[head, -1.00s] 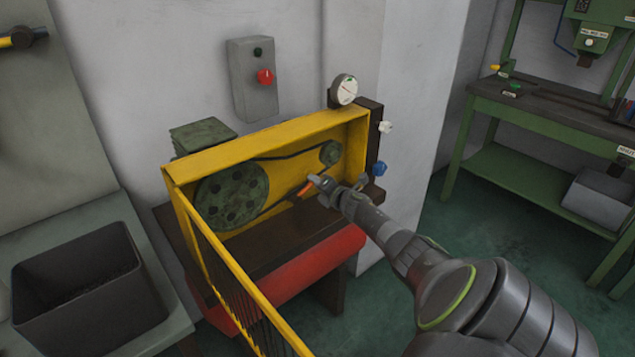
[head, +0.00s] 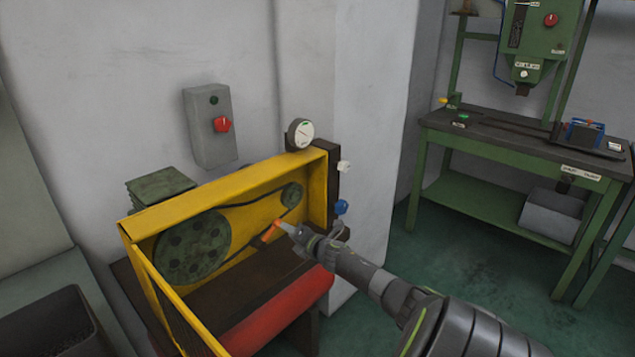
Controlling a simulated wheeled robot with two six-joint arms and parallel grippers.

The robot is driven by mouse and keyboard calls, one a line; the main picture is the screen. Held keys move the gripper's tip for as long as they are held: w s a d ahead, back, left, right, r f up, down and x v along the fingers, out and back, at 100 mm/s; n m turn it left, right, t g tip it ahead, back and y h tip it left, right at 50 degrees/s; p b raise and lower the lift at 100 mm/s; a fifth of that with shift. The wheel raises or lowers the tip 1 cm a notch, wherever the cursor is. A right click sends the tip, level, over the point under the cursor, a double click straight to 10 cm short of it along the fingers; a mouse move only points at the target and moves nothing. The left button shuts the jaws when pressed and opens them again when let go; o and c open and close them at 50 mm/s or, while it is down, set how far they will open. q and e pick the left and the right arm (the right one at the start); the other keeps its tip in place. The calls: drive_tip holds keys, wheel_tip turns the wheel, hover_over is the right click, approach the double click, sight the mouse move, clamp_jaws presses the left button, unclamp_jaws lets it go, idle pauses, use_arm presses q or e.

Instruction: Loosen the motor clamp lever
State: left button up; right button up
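The motor clamp lever appears to be the small orange-handled lever (head: 268,232) inside the yellow guard frame (head: 225,186), low between the large green pulley (head: 193,247) and the small green pulley (head: 292,195). A dark belt runs around both pulleys. My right gripper (head: 283,229) is at the lever's upper right end, its tip against or very near the orange handle. The view is too small to tell whether its fingers are closed on the lever. My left gripper is out of view.
A control box with a red knob (head: 222,124) hangs on the wall. A gauge (head: 300,133) and a blue knob (head: 341,207) sit at the guard's right end. A red cylinder (head: 277,313) lies below. A green workbench (head: 490,130) stands at right, with open floor before it.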

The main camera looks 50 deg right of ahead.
drive_tip(key=b+v, duration=0.8)
drive_tip(key=v, duration=0.4)
idle(0.6)
drive_tip(key=shift+s+f, duration=0.1)
